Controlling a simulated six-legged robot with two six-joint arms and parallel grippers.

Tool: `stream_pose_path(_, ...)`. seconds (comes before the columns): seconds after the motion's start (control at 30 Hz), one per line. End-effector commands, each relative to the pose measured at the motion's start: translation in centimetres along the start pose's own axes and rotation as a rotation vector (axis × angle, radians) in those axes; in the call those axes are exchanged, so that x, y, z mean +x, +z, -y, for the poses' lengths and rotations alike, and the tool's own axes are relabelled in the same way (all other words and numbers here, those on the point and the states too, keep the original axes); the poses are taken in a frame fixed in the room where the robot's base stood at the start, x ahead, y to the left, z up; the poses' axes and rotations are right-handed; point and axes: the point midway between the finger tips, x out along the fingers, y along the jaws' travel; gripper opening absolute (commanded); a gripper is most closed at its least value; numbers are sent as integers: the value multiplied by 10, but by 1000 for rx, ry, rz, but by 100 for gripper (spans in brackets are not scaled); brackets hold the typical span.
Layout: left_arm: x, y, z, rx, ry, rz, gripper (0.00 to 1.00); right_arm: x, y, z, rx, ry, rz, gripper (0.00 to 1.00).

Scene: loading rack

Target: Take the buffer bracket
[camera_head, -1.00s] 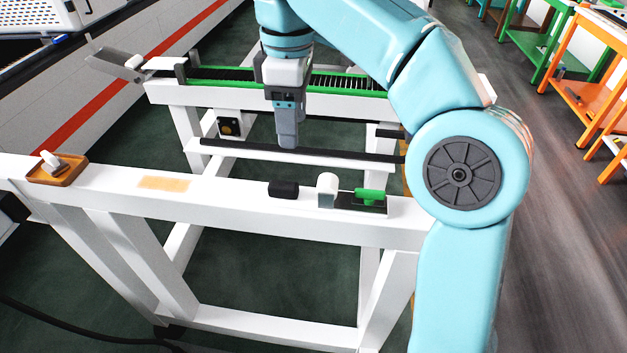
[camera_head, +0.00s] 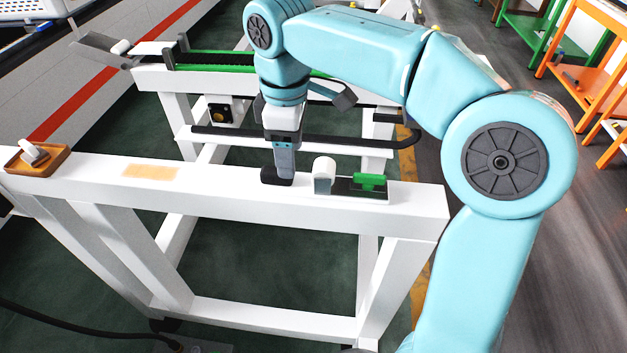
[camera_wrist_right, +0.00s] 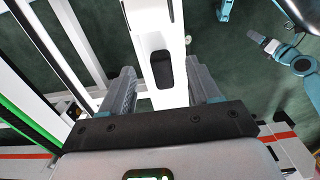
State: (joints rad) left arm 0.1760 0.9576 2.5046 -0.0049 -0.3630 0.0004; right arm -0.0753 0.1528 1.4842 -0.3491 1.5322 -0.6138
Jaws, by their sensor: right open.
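The black block that I take for the buffer bracket (camera_head: 277,176) lies on the near white beam, left of a white rounded piece. My right gripper (camera_head: 284,172) points down over it in the head view. In the right wrist view my right gripper (camera_wrist_right: 160,68) is open, with one finger on each side of the beam, and the black block (camera_wrist_right: 161,70) shows between the fingers. I cannot tell whether the fingers touch it.
The near beam (camera_head: 230,196) also carries a white rounded piece (camera_head: 323,176), a green-handled part (camera_head: 370,181) on a dark plate, and a wooden tray (camera_head: 58,158) with a white item at the left. A dark rail (camera_head: 345,147) and a green-edged conveyor (camera_head: 215,68) stand behind.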

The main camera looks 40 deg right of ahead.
Motion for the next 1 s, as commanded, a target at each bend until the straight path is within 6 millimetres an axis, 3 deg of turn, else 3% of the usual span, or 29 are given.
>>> stream_pose_path(0.3, 2, 0, 1, 0, 0, 0, 72, 46, -1, 2, 1, -3, 4, 62)
stream_pose_path(0.57, 2, 0, 1, 0, 0, 0, 72, 48, -1, 1, 1, -1, 1, 62)
stream_pose_path(0.7, 2, 0, 1, 0, 0, 0, 72, 48, -1, 1, 1, -1, 1, 16)
stream_pose_path(0.77, 2, 0, 1, 0, 0, 0, 72, 48, -1, 1, 1, -1, 2, 0)
stream_pose_path(1.0, 2, 0, 1, 0, 0, 0, 72, 48, -1, 2, 0, -2, 3, 0)
